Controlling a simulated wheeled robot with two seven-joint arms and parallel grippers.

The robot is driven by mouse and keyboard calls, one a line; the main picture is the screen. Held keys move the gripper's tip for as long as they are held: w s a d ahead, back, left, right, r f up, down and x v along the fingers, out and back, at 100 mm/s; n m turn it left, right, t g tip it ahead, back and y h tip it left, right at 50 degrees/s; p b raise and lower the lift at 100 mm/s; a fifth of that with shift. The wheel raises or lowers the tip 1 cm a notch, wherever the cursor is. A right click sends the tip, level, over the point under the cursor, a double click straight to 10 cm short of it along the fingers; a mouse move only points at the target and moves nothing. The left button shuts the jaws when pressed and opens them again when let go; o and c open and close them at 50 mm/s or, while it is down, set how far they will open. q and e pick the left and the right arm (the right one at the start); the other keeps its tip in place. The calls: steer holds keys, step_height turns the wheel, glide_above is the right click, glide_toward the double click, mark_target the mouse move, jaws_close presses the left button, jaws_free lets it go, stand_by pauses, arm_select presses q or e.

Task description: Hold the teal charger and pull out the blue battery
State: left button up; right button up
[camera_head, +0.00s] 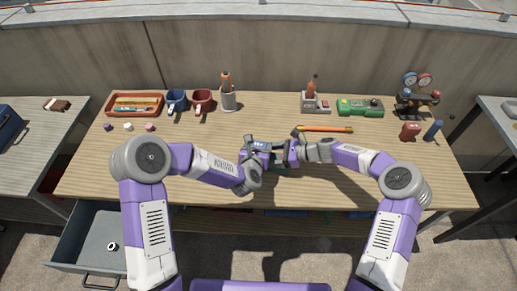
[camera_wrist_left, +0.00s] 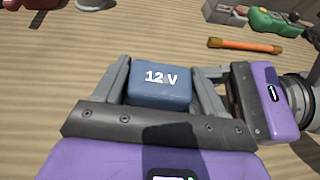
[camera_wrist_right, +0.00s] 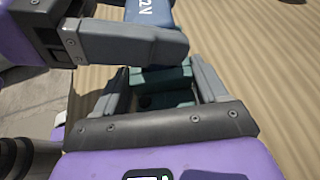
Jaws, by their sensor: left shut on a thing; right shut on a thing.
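The blue battery (camera_wrist_left: 161,84), marked 12 V, sits between the two fingers of my left gripper (camera_wrist_left: 163,72), which is shut on it. In the head view the battery (camera_head: 262,146) is over the middle of the workbench. The teal charger (camera_wrist_right: 163,76) is between the fingers of my right gripper (camera_wrist_right: 165,82), which is shut on it. A dark opening shows in the charger. In the right wrist view a left finger crosses between the battery (camera_wrist_right: 150,12) and the charger, and the two look apart. The charger is mostly hidden in the head view.
On the workbench (camera_head: 100,183), an orange-handled tool (camera_head: 325,129) lies behind my right gripper. An open drawer (camera_head: 85,250) is at lower left.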

arm_select(q)
step_height(320, 180, up, 10)
steer(key=shift+f, duration=0.25)
arm_select(e)
steer(key=o, duration=1.5)
steer(key=shift+c, duration=0.2)
arm_select(q)
steer(key=shift+r+p, duration=1.9)
steer(key=shift+p, duration=0.05)
arm_select(e)
steer(key=shift+v, duration=4.5)
steer(key=shift+w, duration=0.1)
